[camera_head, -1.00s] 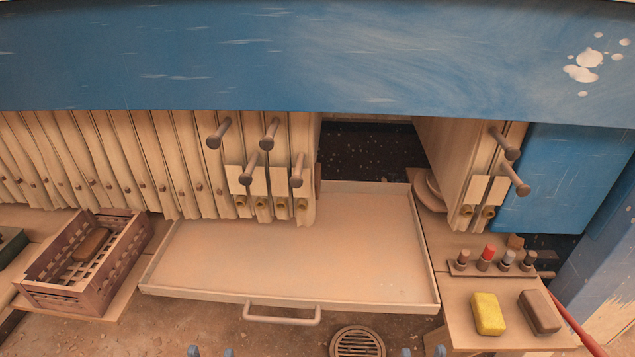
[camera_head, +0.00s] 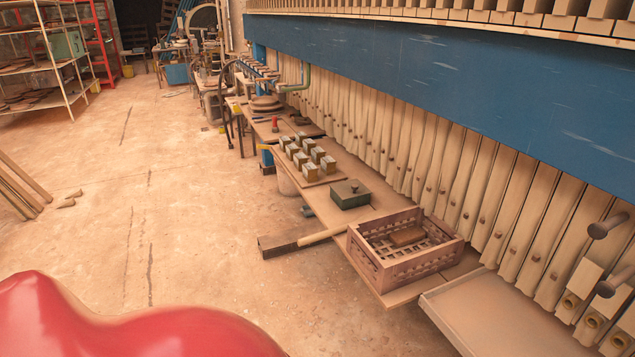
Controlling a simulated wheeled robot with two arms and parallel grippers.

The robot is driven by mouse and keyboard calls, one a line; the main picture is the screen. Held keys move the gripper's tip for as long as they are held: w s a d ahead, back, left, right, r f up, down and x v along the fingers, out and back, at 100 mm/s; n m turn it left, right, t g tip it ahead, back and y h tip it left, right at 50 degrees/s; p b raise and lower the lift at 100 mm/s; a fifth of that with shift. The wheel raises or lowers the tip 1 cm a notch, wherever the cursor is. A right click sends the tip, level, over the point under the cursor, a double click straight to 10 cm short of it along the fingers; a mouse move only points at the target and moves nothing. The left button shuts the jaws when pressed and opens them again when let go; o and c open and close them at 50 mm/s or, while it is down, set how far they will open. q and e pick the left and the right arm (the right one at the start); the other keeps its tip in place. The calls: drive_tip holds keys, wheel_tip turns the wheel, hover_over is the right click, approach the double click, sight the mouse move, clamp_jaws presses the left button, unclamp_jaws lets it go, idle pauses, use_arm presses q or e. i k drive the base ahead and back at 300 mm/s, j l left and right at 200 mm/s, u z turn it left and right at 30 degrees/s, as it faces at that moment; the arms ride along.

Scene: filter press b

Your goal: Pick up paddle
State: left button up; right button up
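A long tool with a pale wooden handle (camera_head: 322,235) and a dark, broad, blocky head (camera_head: 275,246) is in the middle of the head view. It looks like the paddle, but I cannot be sure. Its head sticks out over the floor, left of the crate, and its handle runs right toward the low bench's edge. Neither of my grippers is in view. A smooth red part of my own body fills the lower left corner.
A pale tray (camera_head: 500,318) is at lower right. The floor (camera_head: 190,190) left is open.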

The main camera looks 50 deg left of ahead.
sight(336, 230)
drive_tip(key=u, duration=1.4)
drive_tip(key=i+j, duration=0.25)
